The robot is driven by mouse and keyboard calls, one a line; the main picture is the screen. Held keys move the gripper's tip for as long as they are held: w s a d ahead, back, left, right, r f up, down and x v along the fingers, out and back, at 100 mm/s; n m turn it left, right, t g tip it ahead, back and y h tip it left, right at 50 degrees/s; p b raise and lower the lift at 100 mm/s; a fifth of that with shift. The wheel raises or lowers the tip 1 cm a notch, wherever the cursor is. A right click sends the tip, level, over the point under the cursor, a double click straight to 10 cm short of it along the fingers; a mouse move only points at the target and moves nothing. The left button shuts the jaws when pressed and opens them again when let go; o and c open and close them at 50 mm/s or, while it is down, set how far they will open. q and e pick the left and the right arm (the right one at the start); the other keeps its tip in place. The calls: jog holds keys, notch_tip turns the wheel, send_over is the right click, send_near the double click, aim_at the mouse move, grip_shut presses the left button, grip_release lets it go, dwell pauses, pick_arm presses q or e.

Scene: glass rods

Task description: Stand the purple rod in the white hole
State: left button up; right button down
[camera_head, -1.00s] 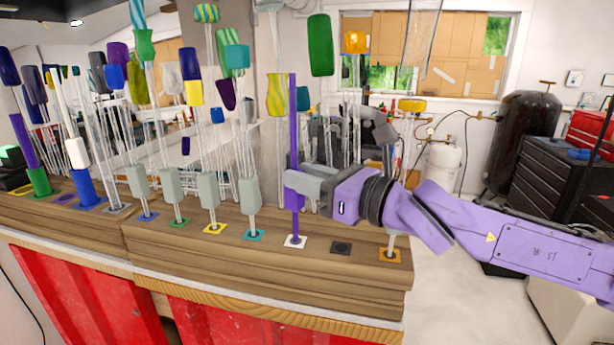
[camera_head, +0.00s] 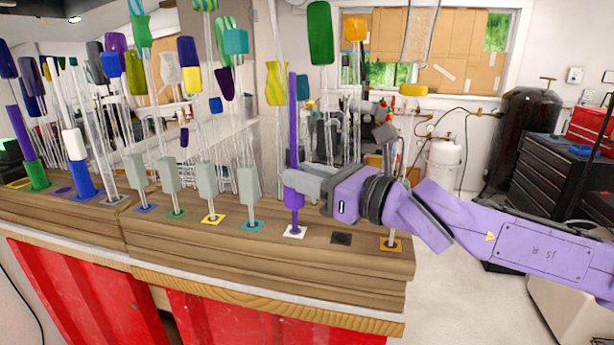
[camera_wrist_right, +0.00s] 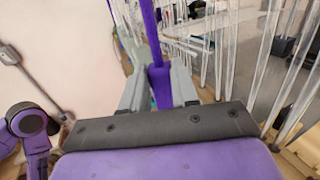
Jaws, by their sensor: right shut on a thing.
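The purple rod (camera_head: 293,130) stands upright in the head view, its lower end at the white-marked hole (camera_head: 295,232) on the wooden bench. Whether its tip is inside the hole or just on it is hard to tell. My right gripper (camera_head: 291,181) is shut around the lower part of the rod, a little above the hole. In the right wrist view the rod (camera_wrist_right: 150,30) runs up between the two grey fingers (camera_wrist_right: 159,88). My left gripper is not in view.
A black-marked hole (camera_head: 341,238) is free to the right, and a rod stands in the orange-marked hole (camera_head: 391,244). Grey-sleeved clear rods stand close on the left, near the teal-marked hole (camera_head: 252,226). Many colour-tipped rods hang behind.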

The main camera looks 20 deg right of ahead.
jog(key=shift+f, duration=0.1)
jog(key=c, duration=0.8)
grip_release()
jog(key=s+a+r, duration=0.1)
jog(key=s+r, duration=0.3)
jog(key=s+a+r+b, duration=0.1)
jog(key=s+a+r, duration=0.1)
jog(key=s+r, duration=0.2)
jog(key=s+a+r+b, duration=0.1)
jog(key=s+r, duration=0.4)
jog(key=shift+s+a, duration=0.2)
